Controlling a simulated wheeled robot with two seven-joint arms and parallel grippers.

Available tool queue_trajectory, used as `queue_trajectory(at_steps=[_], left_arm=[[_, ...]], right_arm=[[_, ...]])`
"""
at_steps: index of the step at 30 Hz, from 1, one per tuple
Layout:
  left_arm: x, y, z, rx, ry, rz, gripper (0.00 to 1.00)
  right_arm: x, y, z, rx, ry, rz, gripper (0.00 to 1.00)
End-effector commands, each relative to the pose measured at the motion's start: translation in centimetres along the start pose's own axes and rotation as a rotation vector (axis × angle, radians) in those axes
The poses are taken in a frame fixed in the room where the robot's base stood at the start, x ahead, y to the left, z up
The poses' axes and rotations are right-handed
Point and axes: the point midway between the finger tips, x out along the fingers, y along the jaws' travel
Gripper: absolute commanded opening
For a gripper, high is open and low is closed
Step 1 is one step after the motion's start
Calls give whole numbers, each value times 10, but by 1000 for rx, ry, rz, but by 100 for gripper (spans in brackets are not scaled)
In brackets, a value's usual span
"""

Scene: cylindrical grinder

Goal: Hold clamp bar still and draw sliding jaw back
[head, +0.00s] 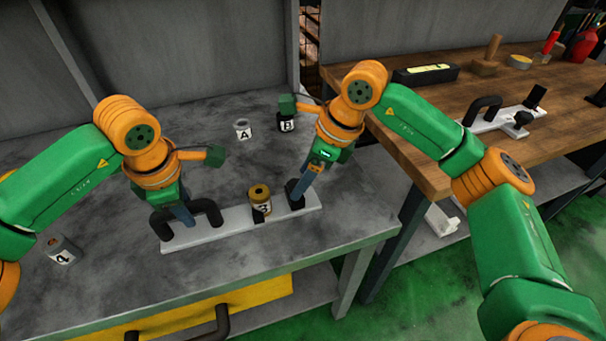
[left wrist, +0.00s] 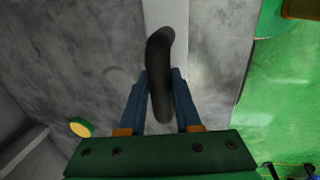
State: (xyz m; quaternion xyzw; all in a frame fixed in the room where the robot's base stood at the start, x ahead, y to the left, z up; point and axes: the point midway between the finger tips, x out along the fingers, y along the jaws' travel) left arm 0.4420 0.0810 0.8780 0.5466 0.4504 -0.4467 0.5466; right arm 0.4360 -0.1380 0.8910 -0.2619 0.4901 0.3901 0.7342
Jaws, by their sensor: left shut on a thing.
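The pale clamp bar (head: 235,222) lies on the grey metal table, running from lower left to upper right. My left gripper (head: 187,218) is shut on the dark arched handle (head: 208,207) at the bar's left end; in the left wrist view the handle (left wrist: 160,75) stands between the blue fingers (left wrist: 160,100). The dark sliding jaw (head: 295,200) is near the bar's right end. My right gripper (head: 299,188) points down onto it, and its fingertips are partly hidden. A brass-coloured part marked 3 (head: 260,198) stands at the bar between handle and jaw.
A grey part marked 4 (head: 62,250) lies tilted at the left. Parts A (head: 243,129) and B (head: 286,122) stand at the back. A similar clamp (head: 500,118) is on the wooden bench (head: 425,115) at the right. The table's front edge is close to the bar.

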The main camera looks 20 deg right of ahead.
Motion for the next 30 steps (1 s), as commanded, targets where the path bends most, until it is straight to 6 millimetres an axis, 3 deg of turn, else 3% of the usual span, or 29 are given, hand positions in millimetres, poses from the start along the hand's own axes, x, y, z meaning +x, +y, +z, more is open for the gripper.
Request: queue_trajectory(at_steps=[5,8,15,21,30], left_arm=[[0,0,0,2,-1,-1,0],[0,-1,1,3,-2,-1,0],[0,-1,1,4,-4,-1,0],[0,-1,2,4,-4,-2,0],[0,-1,2,4,-5,-2,0]], right_arm=[[0,1,0,-1,-1,2,72],[-10,0,1,-1,-2,1,72],[-76,0,0,0,-5,-2,72],[-113,0,0,1,-2,0,72],[-120,0,-1,0,-1,2,72]])
